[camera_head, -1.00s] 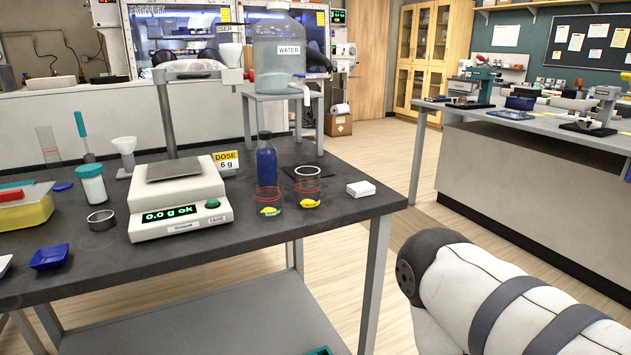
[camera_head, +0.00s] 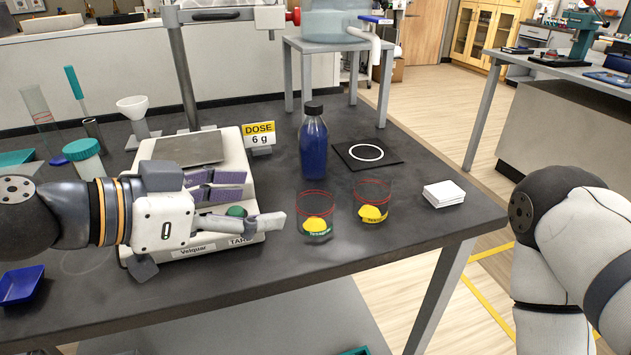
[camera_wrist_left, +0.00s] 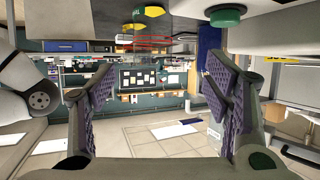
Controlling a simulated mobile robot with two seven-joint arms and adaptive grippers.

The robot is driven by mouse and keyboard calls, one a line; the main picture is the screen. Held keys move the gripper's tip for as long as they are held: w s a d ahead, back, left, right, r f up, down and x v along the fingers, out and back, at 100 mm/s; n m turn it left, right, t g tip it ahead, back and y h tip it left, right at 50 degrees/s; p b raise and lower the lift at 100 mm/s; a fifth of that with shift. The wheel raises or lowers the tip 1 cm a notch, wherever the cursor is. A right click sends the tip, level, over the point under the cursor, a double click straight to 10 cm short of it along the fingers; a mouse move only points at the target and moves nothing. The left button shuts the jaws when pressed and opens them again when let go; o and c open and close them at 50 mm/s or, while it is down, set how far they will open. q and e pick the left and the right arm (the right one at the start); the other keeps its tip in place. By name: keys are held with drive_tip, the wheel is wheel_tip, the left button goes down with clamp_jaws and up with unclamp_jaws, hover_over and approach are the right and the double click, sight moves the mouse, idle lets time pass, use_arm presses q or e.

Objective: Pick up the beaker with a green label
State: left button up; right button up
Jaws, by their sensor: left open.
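Two clear beakers with red markings stand upright on the dark bench in the head view. The left beaker (camera_head: 316,208) has a yellow patch and what looks like a green label low on its front. The right beaker (camera_head: 373,193) has a yellow patch with dark lettering. My left gripper (camera_head: 262,203) is open and empty, just left of the left beaker and in front of the balance, fingers pointing right. In the left wrist view, tilted over, its fingers (camera_wrist_left: 160,110) are spread with nothing between them; the beakers show small near the top. My right gripper is out of view.
The balance (camera_head: 242,165) stands behind my left gripper. A blue bottle (camera_head: 314,148) stands behind the beakers, near a black mat with a white ring (camera_head: 345,158). A white block (camera_head: 443,194) lies right of them, near the bench edge. The bench front before the beakers is clear.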

sight(301, 203)
use_arm(q)
drive_tip(key=d, duration=0.1)
drive_tip(key=w+d+f+b, duration=0.1)
drive_tip(key=d+f, duration=0.1)
drive_tip(key=shift+w+d+b, duration=0.1)
drive_tip(key=shift+w+b, duration=0.15)
drive_tip(key=shift+b, duration=0.1)
drive_tip(key=b+x, duration=0.1)
drive_tip(key=x, duration=0.6)
drive_tip(key=shift+d, duration=0.25)
drive_tip(key=shift+w+r, duration=0.1)
drive_tip(key=shift+r, duration=0.05)
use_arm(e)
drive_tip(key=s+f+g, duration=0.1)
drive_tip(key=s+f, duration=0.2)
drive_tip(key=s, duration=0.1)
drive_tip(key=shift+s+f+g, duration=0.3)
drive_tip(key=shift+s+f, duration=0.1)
use_arm(q)
drive_tip(key=c, duration=1.3)
